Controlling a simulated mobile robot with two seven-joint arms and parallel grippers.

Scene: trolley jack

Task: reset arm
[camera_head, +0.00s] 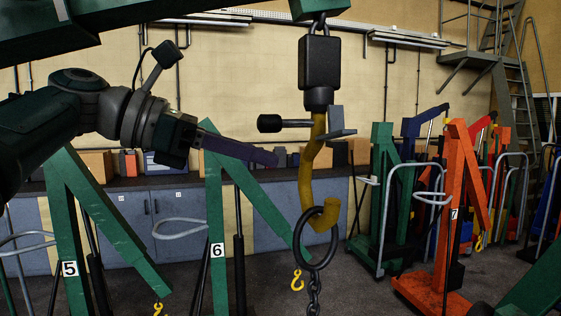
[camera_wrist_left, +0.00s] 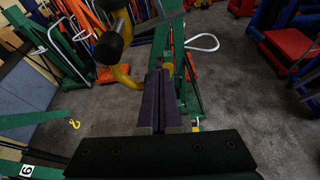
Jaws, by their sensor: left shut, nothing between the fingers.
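My left gripper (camera_head: 274,157) reaches in from the left in the head view. Its long purple-grey fingers are shut with nothing between them. The fingertips are left of the yellow hook (camera_head: 308,182) and look apart from it. In the left wrist view the closed fingers (camera_wrist_left: 159,74) point away from the camera. The hook's yellow body (camera_wrist_left: 127,78) shows just left of them. My right gripper is not in view.
The hook hangs from a black block (camera_head: 320,62) with a side handle (camera_head: 270,123). A dark ring (camera_head: 318,240) and chain hang from it. Green cranes (camera_head: 213,200) stand left, an orange crane (camera_head: 456,200) right. Cabinets (camera_head: 150,215) line the wall.

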